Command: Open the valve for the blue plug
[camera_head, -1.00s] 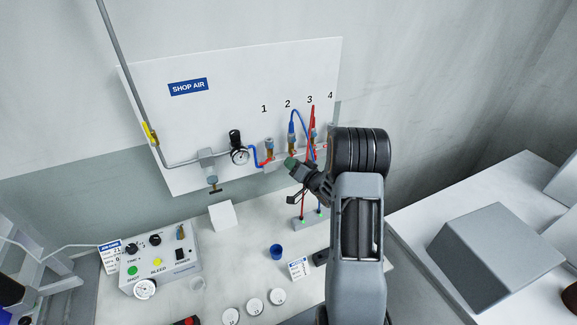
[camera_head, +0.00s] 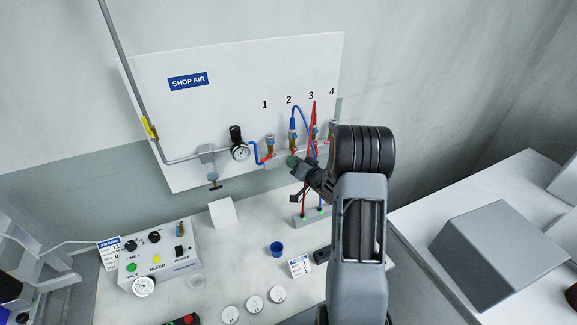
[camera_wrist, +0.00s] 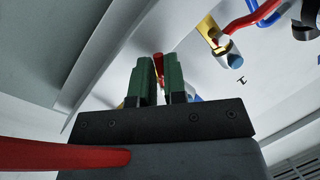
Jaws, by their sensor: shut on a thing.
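The blue plug (camera_head: 292,124) sits upright on the fitting under number 2 on the white wall panel, with a blue hose looping from it. My gripper (camera_head: 291,161) is just below that fitting, in front of the panel's lower edge. In the wrist view, my gripper's green fingers (camera_wrist: 159,80) are shut on a red valve handle (camera_wrist: 158,64); its top shows between them. The fingers hide most of the handle, and I cannot tell its exact angle.
A red plug and hose (camera_head: 313,112) stand under number 3, close to my wrist. A gauge (camera_head: 240,152) and the number 1 fitting (camera_head: 269,143) are to the left. Below are a white block (camera_head: 222,213), a blue cup (camera_head: 277,249) and a control box (camera_head: 160,259).

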